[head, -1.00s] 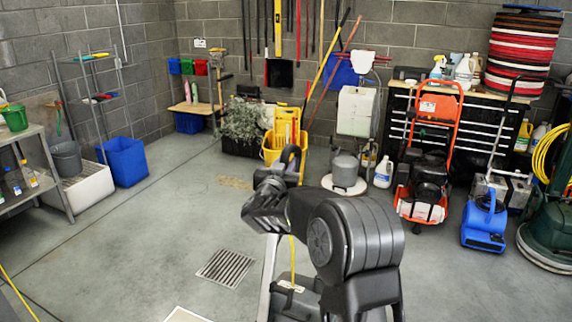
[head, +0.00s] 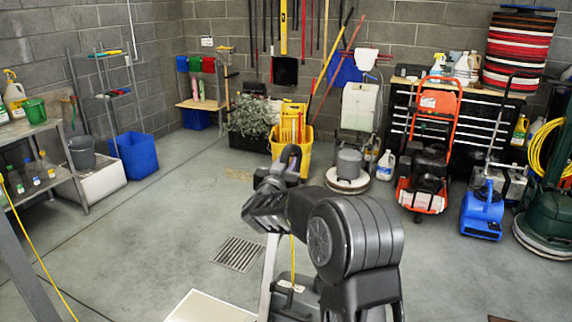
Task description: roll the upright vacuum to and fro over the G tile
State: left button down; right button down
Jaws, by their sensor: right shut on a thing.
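My right gripper (head: 268,203) is shut on the upper part of the upright vacuum, near its dark looped handle (head: 291,158). My right arm hides much of the vacuum. Its grey pole (head: 268,275) slants down to a dark base (head: 296,303) at the bottom edge, and a yellow cord hangs by it. A pale tile (head: 205,309) lies on the floor left of the vacuum, cut off by the bottom edge. No letter shows on it, so I cannot tell whether it is the G tile. My left gripper is not in view.
A floor drain grate (head: 237,253) lies beyond the pale tile. A brown edge (head: 497,319) shows at bottom right. A metal shelf (head: 50,185) stands left; a yellow bucket (head: 291,145), orange machine (head: 430,165) and blue blower (head: 482,212) stand behind.

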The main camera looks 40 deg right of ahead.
jog(key=shift+a+f, duration=0.25)
jog(key=shift+f, duration=0.05)
jog(key=c, duration=1.6)
grip_release()
jog(key=o, duration=0.3)
jog(key=shift+r, duration=0.2)
jog(key=shift+o, duration=0.5)
jog(key=shift+d, duration=0.1)
jog(key=b+v, duration=0.1)
jog(key=v, duration=0.7)
jog(key=shift+b, duration=0.4)
